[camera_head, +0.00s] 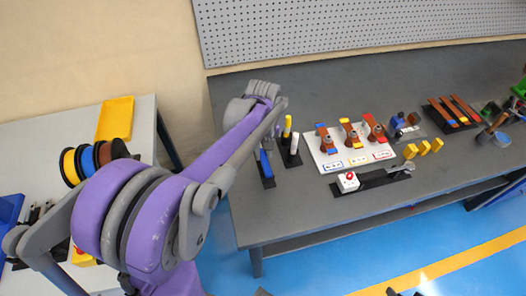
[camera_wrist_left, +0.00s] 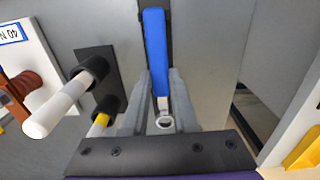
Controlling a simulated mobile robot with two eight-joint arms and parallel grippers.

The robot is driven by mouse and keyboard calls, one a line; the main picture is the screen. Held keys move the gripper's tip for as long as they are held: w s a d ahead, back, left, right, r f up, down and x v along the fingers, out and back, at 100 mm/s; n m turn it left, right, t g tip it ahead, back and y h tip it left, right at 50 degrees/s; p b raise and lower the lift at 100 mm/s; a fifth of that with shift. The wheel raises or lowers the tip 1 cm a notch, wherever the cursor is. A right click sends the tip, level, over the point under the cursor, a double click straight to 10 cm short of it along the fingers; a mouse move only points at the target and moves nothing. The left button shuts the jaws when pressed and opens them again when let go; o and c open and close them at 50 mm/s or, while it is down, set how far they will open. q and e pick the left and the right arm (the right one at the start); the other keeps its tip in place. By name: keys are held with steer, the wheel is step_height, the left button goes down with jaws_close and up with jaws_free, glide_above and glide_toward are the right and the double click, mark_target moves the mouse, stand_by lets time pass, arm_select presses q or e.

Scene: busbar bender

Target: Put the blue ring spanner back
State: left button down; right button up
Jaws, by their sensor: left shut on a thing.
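The blue ring spanner (camera_wrist_left: 155,50) runs up the middle of the left wrist view, its pale ring end (camera_wrist_left: 165,122) nearest the camera. My left gripper (camera_wrist_left: 162,78) is shut on the spanner, with one finger on each side of it. In the head view the blue handle (camera_head: 265,163) shows below my left wrist, over a narrow black plate (camera_head: 268,182) on the grey bench. I cannot tell whether the spanner touches the plate. My right gripper is not in view.
Just right of the spanner, a black holder (camera_head: 291,158) carries a white and a yellow-topped pen. Further right are a white board (camera_head: 328,163) with brown bars, a lever tool (camera_head: 372,179) and yellow blocks (camera_head: 424,147). A side table with coloured reels (camera_head: 88,158) stands left.

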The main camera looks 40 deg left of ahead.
mark_target(263, 155)
arm_select(q)
steer(key=shift+f, duration=0.1)
steer(key=shift+f, duration=0.15)
steer(key=c, duration=1.1)
jaws_free()
steer(key=shift+f, duration=0.1)
steer(key=shift+c, duration=0.2)
steer(key=o, duration=0.5)
steer(key=shift+c, duration=0.2)
steer(key=shift+r, duration=0.25)
step_height(263, 155, up, 12)
steer(key=p, duration=0.1)
steer(key=s+d+f+m+t, duration=0.1)
steer(key=s+d+f+m, duration=0.2)
steer(key=s+d, duration=0.1)
steer(key=s+d+f+m+t, duration=0.2)
steer(key=s+d+f+m, duration=0.1)
steer(key=s+d+f, duration=0.1)
steer(key=s+d+f+m+t, duration=0.2)
steer(key=s+d+f+m, duration=0.2)
steer(key=s+d, duration=0.1)
steer(key=shift+s+d, duration=0.2)
steer(key=shift+d, duration=0.3)
